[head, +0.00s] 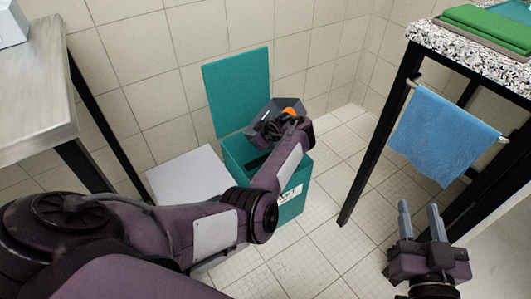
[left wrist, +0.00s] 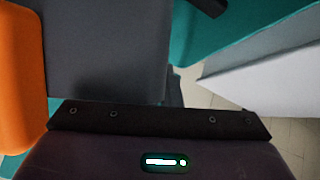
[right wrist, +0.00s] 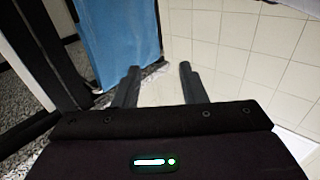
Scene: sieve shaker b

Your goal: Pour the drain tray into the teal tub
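The teal tub (head: 291,210) stands on the floor at the middle of the head view, with a white label on its front and something dark inside its opening. The dark grey drain tray (head: 262,112) is above the tub and looks tilted; its orange part (head: 290,111) faces up. In the left wrist view the grey tray (left wrist: 105,50) fills the upper left. My left gripper (head: 283,122) appears shut on the tray; its fingers are mostly hidden. My right gripper (head: 420,210) is open and empty at the lower right; its two fingers stand apart in the right wrist view (right wrist: 159,72).
A teal panel (head: 237,88) is against the tiled wall behind the tub. A white slab or box (head: 188,177) is left of it. A metal table (head: 40,90) stands left. A speckled table (head: 470,62) with a hanging blue towel (head: 440,135) stands right.

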